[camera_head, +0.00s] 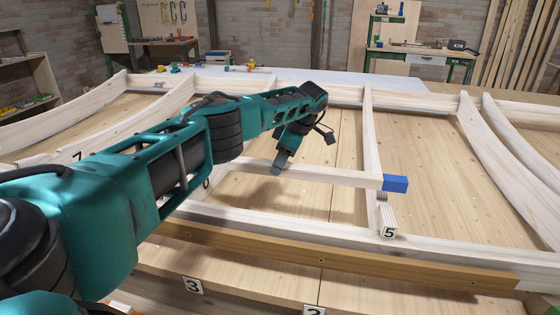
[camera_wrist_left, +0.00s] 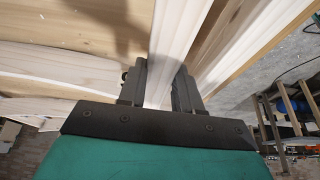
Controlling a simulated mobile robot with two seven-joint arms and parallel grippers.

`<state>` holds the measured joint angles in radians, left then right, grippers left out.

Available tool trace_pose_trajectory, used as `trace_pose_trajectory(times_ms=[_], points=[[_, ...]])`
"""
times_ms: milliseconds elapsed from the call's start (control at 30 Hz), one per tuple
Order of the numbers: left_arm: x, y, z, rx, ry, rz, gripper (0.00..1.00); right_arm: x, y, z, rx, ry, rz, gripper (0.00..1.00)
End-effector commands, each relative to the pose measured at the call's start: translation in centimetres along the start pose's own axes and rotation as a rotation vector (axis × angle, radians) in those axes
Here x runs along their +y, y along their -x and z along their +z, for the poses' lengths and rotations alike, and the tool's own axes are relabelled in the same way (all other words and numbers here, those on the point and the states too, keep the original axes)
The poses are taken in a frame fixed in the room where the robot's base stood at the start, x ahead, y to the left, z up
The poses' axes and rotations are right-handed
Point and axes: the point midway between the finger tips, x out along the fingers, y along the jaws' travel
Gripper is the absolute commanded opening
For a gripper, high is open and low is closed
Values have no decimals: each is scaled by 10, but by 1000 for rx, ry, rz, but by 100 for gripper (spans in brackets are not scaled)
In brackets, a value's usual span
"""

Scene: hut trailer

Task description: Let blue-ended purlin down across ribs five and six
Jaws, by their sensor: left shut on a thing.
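The purlin (camera_head: 330,174) is a pale wooden bar with a blue end (camera_head: 395,184). My right gripper is not in view.
A brown-edged near beam (camera_head: 300,262) runs along the front, with number tags "3" (camera_head: 193,286) and "2" below it. Curved ribs (camera_head: 500,165) stand at right, and a rib marked 7 (camera_head: 100,137) at left. Workbenches (camera_head: 420,58) stand at the back wall.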

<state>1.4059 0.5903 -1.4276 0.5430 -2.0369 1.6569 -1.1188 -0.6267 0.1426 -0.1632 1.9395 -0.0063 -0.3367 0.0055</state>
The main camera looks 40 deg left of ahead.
Motion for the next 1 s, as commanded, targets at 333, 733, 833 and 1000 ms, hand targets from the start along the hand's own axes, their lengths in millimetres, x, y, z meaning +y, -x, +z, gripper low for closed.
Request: trace_pose_trajectory(times_ms=[333,733,833,1000], points=[[0,0,0,0,0,1,0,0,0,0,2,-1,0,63],[0,-14,6,0,0,0,0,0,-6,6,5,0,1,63],[0,-18,8,-1,0,1,0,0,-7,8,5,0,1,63],[0,-18,8,-1,0,1,0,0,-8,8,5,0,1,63]])
